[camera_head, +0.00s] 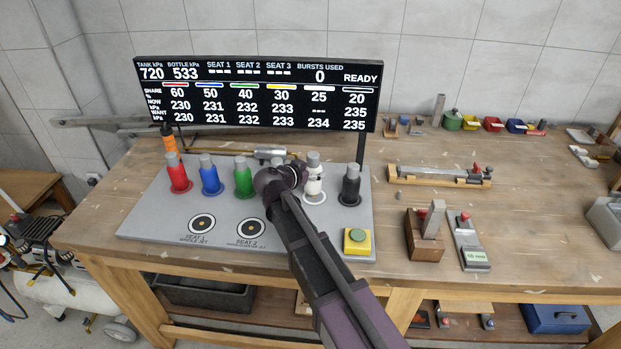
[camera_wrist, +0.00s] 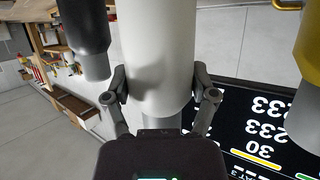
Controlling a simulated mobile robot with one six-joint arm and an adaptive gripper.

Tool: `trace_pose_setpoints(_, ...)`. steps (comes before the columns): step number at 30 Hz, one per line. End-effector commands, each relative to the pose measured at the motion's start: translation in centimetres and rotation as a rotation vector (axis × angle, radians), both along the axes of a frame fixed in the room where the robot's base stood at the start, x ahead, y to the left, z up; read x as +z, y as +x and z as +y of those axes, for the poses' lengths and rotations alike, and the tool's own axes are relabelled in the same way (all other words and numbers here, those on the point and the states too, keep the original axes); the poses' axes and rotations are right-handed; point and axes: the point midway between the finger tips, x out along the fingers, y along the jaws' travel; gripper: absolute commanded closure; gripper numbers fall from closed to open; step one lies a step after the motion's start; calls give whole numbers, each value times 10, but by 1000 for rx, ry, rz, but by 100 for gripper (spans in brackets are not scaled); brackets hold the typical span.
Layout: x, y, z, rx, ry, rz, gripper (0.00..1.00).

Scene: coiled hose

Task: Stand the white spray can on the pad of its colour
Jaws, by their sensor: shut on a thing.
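The white spray can (camera_head: 313,184) is upright in the row of cans on the grey board, between the black can and my gripper. My gripper (camera_head: 299,171) is shut on it from the left. In the wrist view the white can (camera_wrist: 158,45) fills the middle, with a finger of my gripper (camera_wrist: 160,80) against each side. A pale pad (camera_head: 315,199) shows around the can's foot. I cannot tell whether the can touches it or hangs just above. The screen (camera_head: 258,95) shows dashes on the "now" line in the white column.
Red (camera_head: 179,175), blue (camera_head: 210,178) and green (camera_head: 243,178) cans stand to the left, a black can (camera_head: 350,188) close on the right. A yellow can (camera_wrist: 309,70) shows in the wrist view. Two ringed seats (camera_head: 202,224) and a yellow button box (camera_head: 357,242) lie in front.

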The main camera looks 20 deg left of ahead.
Motion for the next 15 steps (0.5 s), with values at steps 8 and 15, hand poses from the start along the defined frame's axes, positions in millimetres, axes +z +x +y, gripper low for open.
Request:
trace_pose_setpoints(8, -17, 11, -1, 0, 0, -1, 87)
trace_pose_setpoints(15, -34, 11, -1, -1, -1, -1, 87)
